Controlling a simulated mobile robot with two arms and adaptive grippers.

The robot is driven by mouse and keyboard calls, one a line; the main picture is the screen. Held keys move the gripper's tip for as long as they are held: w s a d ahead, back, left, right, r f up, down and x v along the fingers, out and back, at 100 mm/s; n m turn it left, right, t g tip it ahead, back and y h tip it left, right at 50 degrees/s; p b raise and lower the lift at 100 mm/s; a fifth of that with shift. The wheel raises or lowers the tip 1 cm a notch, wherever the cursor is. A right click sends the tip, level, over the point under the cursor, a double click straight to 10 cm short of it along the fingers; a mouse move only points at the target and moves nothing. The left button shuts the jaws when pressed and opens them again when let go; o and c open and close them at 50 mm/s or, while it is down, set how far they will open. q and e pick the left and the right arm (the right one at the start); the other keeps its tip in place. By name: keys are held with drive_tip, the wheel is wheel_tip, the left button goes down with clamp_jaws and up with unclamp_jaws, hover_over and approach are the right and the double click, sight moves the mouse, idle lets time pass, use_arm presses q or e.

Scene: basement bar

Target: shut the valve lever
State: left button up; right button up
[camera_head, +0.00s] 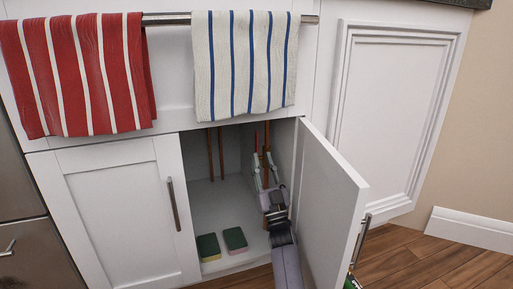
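The valve lever (256,141) looks like a thin red upright piece beside a copper pipe (267,136) at the right back of the open cabinet. It is small, and its exact angle is hard to tell. My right gripper (263,161) reaches into the cabinet from below, just under and in front of the red piece. Its two fingers look spread, with a gap between them and nothing clearly held. I cannot tell whether a finger touches the lever. The valve body is not clear behind the fingers.
The open cabinet door (328,205) stands close to the right of my arm. The left door (120,215) is shut. Two sponges (208,247) (235,239) lie on the cabinet floor. Two more pipes (210,155) (221,153) stand at the back left. Towels (245,62) (80,75) hang above.

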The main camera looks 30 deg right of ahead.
sight(257, 139)
drive_tip(key=shift+y, duration=0.3)
drive_tip(key=b+x, duration=0.4)
drive_tip(key=x, duration=0.2)
drive_tip(key=shift+w+r, duration=0.15)
drive_tip(key=shift+r, duration=0.05)
drive_tip(key=shift+w+d+r, duration=0.1)
drive_tip(key=shift+w+r, duration=0.15)
drive_tip(key=shift+r, duration=0.15)
drive_tip(key=shift+c, duration=0.2)
clamp_jaws()
